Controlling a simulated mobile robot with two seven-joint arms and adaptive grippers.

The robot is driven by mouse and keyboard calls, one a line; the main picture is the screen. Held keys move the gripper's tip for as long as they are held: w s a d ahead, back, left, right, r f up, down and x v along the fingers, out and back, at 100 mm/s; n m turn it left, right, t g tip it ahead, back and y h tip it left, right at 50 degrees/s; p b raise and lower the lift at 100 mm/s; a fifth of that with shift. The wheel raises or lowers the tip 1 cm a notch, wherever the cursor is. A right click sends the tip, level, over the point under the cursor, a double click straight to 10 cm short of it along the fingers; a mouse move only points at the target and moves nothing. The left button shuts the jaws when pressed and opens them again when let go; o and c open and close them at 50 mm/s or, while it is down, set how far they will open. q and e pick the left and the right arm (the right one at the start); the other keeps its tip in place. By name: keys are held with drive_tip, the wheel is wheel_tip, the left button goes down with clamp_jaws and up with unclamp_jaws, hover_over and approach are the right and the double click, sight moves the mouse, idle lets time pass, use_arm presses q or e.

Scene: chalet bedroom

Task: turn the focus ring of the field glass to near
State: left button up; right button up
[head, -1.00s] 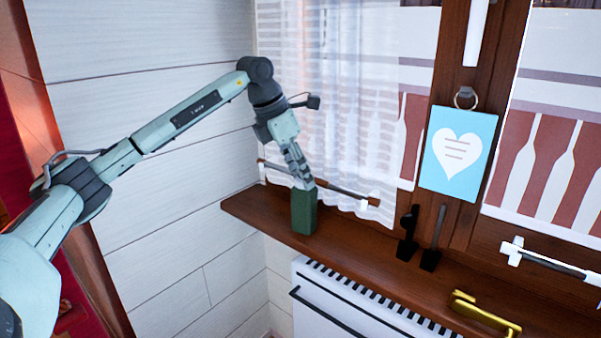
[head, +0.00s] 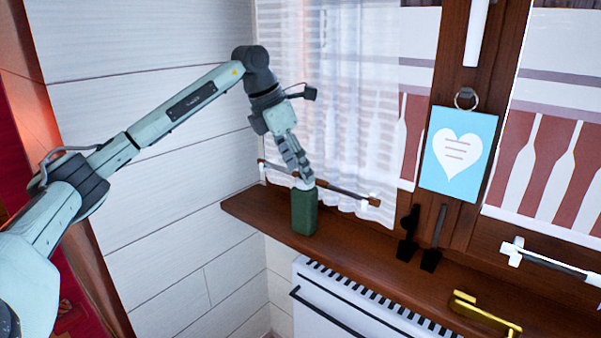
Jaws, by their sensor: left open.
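The field glass appears to be the dark green, upright block-like body (head: 304,214) on the wooden windowsill, near its left end. A small pale part shows at its top; the focus ring cannot be made out. My left gripper (head: 305,180) points down at the top of the green body, with its fingers at or just above it. It is open, but its fingertips are small and partly merge with the top, so contact cannot be told. My right gripper is not in view.
The brown windowsill (head: 365,262) runs rightward above a white radiator (head: 345,305). Two black upright pieces (head: 408,235) and a brass handle (head: 485,313) are to the right. A blue heart card (head: 458,155) hangs on the window frame. A curtain rod (head: 345,194) passes behind the green body.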

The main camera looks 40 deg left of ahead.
use_arm(q)
drive_tip(key=v, duration=1)
drive_tip(key=shift+d, duration=0.1)
